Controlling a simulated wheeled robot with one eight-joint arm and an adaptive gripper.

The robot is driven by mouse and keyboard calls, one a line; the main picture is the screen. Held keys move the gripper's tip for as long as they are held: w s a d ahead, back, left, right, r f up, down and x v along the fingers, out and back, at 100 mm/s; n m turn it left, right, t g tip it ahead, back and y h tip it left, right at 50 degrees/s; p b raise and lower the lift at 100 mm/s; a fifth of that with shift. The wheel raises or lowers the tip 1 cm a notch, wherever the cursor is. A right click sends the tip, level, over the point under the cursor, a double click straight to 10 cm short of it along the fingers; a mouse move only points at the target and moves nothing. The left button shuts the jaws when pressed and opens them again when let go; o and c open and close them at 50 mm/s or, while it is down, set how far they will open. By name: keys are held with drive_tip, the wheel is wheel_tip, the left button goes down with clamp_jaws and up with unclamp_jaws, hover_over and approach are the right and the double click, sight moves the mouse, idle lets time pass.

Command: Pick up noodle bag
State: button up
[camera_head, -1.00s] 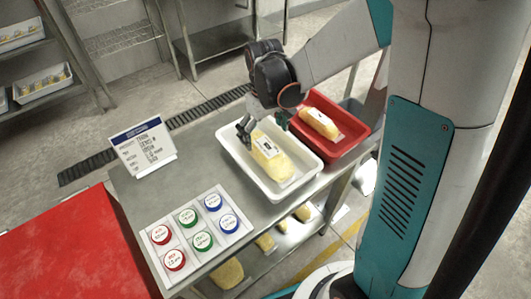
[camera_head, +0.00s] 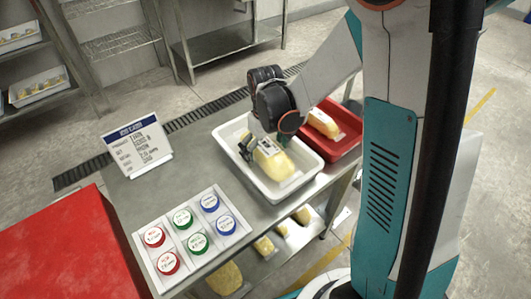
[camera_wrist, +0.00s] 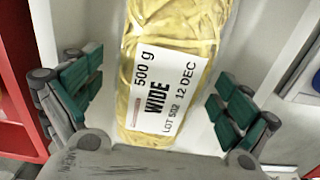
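The noodle bag (camera_head: 277,165) is a yellow pack lying in the white tray (camera_head: 233,160) on the steel table. In the wrist view the noodle bag (camera_wrist: 190,35) is clear wrap over yellow noodles, with a white label reading "500 g WIDE LOT 502 12 DEC". My gripper (camera_head: 265,145) is above the bag's far end. In the wrist view my gripper (camera_wrist: 158,97) is open, with one green-padded finger on each side of the bag and visible gaps between. Whether the fingertips reach down beside the bag is hard to tell.
A red tray (camera_head: 348,146) with another yellow pack (camera_head: 323,123) stands right beside the white tray. A panel of red, green and blue round weights (camera_head: 195,240) and a sign (camera_head: 137,147) are on the table. A red surface (camera_head: 55,250) is at left.

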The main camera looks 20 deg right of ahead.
drive_tip(key=c, duration=1.5)
drive_tip(key=shift+r, duration=0.1)
